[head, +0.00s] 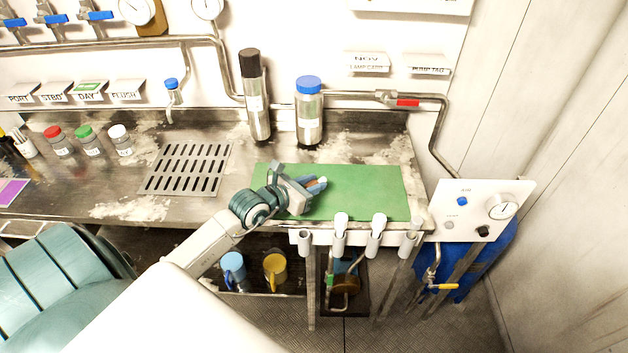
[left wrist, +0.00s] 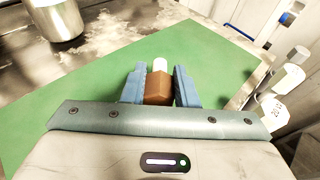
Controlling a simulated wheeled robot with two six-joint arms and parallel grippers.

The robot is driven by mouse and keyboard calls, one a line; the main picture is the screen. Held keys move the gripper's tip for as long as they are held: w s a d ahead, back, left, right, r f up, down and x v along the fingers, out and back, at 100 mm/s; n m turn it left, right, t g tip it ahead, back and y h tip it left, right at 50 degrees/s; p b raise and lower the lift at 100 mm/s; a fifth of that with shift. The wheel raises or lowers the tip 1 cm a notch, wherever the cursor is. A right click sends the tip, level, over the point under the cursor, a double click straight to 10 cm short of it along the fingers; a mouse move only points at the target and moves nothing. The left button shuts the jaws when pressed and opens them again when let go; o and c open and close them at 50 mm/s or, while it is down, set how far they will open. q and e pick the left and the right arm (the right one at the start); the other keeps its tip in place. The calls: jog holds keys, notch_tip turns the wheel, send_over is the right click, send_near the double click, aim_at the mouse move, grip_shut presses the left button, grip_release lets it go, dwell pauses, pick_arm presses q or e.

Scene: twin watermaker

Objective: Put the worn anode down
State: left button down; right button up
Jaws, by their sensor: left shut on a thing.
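My left gripper (head: 315,184) is over the green mat (head: 375,190) on the metal counter. Its blue fingers are shut on the worn anode, a brown block with a pale tip, which shows between the fingertips in the left wrist view (left wrist: 159,88). The green mat fills much of that view (left wrist: 90,95). I cannot tell whether the anode touches the mat. In the head view the anode is mostly hidden by the fingers. My right gripper is not in view.
A black-capped cylinder (head: 257,110) and a blue-capped cylinder (head: 309,118) stand behind the mat. A slotted drain (head: 187,168) lies left of it. White tube holders (head: 376,232) line the counter's front edge. A gauge panel (head: 478,210) stands at the right. The mat's right part is clear.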

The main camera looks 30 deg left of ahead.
aim_at(313, 182)
pick_arm(q)
jog(key=w, duration=0.1)
jog(key=w+a, duration=0.1)
jog(key=shift+w+a+f, duration=0.1)
jog(key=shift+w+a, duration=0.15)
jog(key=shift+w, duration=0.1)
jog(key=f, duration=0.3)
jog(key=shift+w+a, duration=0.15)
jog(key=shift+w, duration=0.15)
jog(key=shift+f, duration=0.3)
jog(key=shift+f, duration=0.15)
jog(key=c, duration=1.1)
grip_release()
jog(key=shift+c, duration=0.2)
